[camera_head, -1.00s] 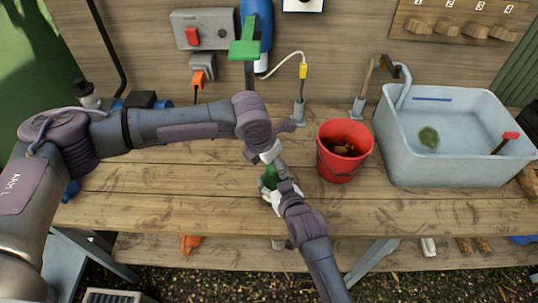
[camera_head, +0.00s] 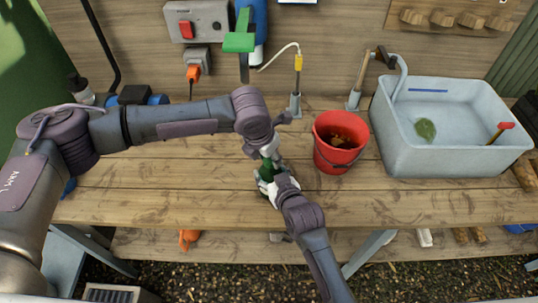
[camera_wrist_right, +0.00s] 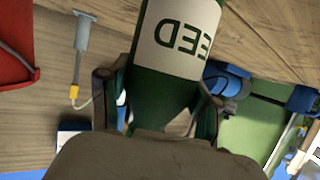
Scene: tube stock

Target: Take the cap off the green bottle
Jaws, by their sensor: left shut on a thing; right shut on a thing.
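The green bottle (camera_head: 266,172) with a white label is between my two grippers, over the middle of the workbench. My right gripper (camera_head: 278,186) is shut on the bottle's body. In the right wrist view the bottle (camera_wrist_right: 165,95) fills the space between the finger pads, and part of its label lettering shows. My left gripper (camera_head: 265,147) comes down from above and is shut at the bottle's upper end, on its cap. The cap itself is hidden by the fingers. I cannot tell whether it is still seated on the neck.
A red bucket (camera_head: 340,145) stands just right of the grippers. A large grey-blue basin (camera_head: 450,155) stands at the right. A blue bottle hangs on the back wall beside a grey switch box (camera_head: 198,22). The bench front (camera_head: 170,205) is clear.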

